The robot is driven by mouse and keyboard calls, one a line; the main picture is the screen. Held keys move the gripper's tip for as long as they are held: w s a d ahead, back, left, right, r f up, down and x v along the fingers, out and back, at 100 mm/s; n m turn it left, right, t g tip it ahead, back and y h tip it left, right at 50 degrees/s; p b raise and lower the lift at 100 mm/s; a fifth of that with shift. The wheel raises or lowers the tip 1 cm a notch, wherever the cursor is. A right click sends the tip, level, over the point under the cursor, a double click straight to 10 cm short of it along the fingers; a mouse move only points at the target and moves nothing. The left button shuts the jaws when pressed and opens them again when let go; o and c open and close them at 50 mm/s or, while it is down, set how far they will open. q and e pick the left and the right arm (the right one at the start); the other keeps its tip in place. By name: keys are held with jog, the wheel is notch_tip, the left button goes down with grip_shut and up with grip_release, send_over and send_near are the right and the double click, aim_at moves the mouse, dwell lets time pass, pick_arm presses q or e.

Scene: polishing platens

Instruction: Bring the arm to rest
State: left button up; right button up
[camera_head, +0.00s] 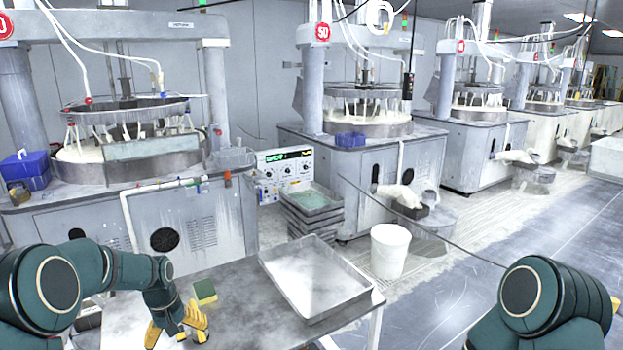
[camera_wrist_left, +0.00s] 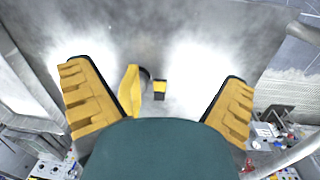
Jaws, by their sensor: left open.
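My left gripper (camera_head: 178,327) hangs low over the near left part of the grey table (camera_head: 235,320). In the left wrist view its two yellow fingers (camera_wrist_left: 157,105) are spread wide apart. A small yellow and black thing (camera_wrist_left: 131,92) shows between and beyond them, over the grey tabletop; I cannot tell whether it lies on the table, and nothing is gripped. My right arm (camera_head: 545,300) shows at the lower right, with its gripper out of view.
A yellow and green sponge (camera_head: 205,291) lies on the table close to my left gripper. A shallow metal tray (camera_head: 313,280) sits to its right. A white bucket (camera_head: 389,252) stands on the floor beyond. Polishing machines (camera_head: 130,150) line the back. Floor at right is open.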

pick_arm(q)
jog(key=s+d+f+m+h+b, duration=0.1)
jog(key=s+d+f+b, duration=0.1)
jog(key=s+d+f, duration=0.55)
jog(key=s+d+f+m+h+b, duration=0.1)
jog(key=s+d+f+b, duration=0.3)
jog(key=d+f, duration=0.6)
jog(key=s+d+f+b, duration=0.1)
jog(key=s+d+f, duration=0.1)
jog(key=s, duration=0.5)
jog(key=s+d+f+m+t+h, duration=0.1)
jog(key=s+d+f, duration=0.1)
jog(key=s+f, duration=0.2)
jog(key=s, duration=0.3)
jog(key=shift+s+d+f+b, duration=0.15)
jog(key=shift+d+b, duration=0.2)
jog(key=shift+d, duration=0.05)
